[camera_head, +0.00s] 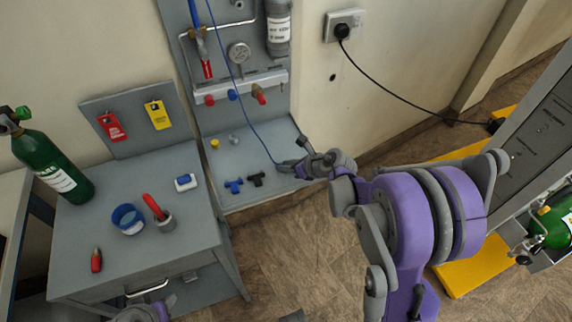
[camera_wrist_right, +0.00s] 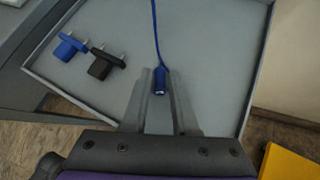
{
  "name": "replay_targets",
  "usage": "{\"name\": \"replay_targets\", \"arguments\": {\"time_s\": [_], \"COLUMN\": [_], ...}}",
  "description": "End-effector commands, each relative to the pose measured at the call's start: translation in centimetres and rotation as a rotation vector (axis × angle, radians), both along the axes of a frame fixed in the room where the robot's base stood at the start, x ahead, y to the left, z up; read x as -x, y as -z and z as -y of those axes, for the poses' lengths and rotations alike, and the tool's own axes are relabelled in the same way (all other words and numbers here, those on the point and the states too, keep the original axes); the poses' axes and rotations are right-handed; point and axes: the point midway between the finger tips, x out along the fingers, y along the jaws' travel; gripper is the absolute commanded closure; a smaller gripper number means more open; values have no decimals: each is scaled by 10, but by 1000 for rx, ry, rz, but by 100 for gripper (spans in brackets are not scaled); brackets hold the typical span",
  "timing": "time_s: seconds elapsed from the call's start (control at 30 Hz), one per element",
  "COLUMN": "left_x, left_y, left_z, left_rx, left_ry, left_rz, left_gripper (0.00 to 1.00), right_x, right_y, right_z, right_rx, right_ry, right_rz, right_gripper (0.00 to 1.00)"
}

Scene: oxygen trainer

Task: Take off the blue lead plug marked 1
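The blue lead (camera_head: 243,95) runs down across the grey wall panel to my right gripper (camera_head: 290,167). In the right wrist view, the blue plug (camera_wrist_right: 160,82) at the lead's end sits between the two fingers of my right gripper (camera_wrist_right: 162,95), which are closed about it. The plug's free end shows below, clear of any socket, over the grey tray. No number 1 can be read on it. A bit of grey and purple at the bottom edge of the head view seems to be my left arm; its fingers do not show.
A blue two-pin connector (camera_wrist_right: 70,46) and a black one (camera_wrist_right: 102,65) lie on the tray (camera_wrist_right: 215,110). The panel (camera_head: 185,75) carries a gauge (camera_head: 239,54) and valves.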

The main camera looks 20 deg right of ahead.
Motion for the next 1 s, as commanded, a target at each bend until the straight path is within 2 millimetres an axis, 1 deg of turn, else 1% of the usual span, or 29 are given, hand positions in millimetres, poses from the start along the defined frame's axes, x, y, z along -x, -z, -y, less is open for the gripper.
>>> {"name": "replay_targets", "arguments": {"time_s": [0.03, 0.1, 0.13, 0.47, 0.57, 0.9, 1.0], "left_x": [0, 0, 0, 0, 0, -1, -1], "left_y": [0, 0, 0, -1, -2, -9, -10], "left_z": [0, 0, 0, 0, 0, 0, 0], "left_rx": [0, 0, 0, 0, 0, 0, 0], "left_ry": [0, 0, 0, 0, 0, 0, 0], "left_rz": [0, 0, 0, 0, 1, 3, 3], "left_gripper": [50, 50, 50, 50, 50, 50, 50], "right_x": [0, 0, 0, 2, 9, 56, 66], "right_y": [0, -1, -1, -3, -10, -53, -62], "right_z": [0, 0, 0, 1, 5, 27, 32], "right_rx": [0, 0, 0, 1, 1, 0, 1], "right_ry": [0, 0, 0, 1, 2, 4, 2], "right_rz": [0, 0, 0, 0, 0, 1, 0], "right_gripper": [62, 49, 46, 46, 46, 46, 46]}}
